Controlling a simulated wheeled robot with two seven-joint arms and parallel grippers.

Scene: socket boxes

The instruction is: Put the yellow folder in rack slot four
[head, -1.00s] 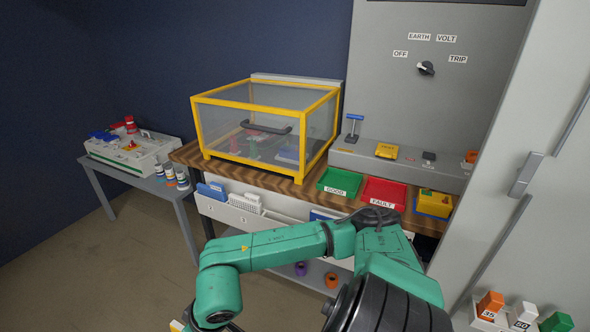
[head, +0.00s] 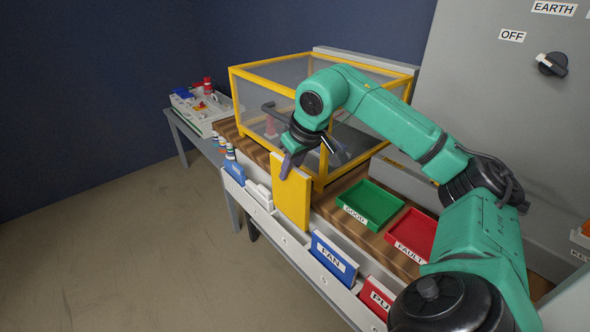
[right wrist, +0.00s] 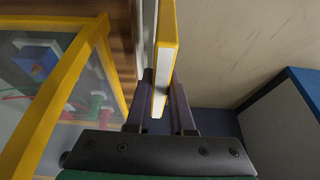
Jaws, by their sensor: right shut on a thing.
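The yellow folder (head: 291,196) is upright at the white rack along the bench front (head: 262,217). My right gripper (head: 291,166) is shut on its upper part. In the right wrist view the folder (right wrist: 167,45) stands between the two fingers (right wrist: 163,108), with its white page edge showing. Its lower end is in front of or inside the rack; I cannot tell which, nor read the slot number there. My left gripper is not in view.
The rack also holds a blue folder (head: 235,172), white items (head: 258,194), a blue FAN folder (head: 334,257) and a red folder (head: 376,297). A yellow-framed clear case (head: 255,95) stands close behind. Green (head: 371,204) and red (head: 411,234) trays lie right.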

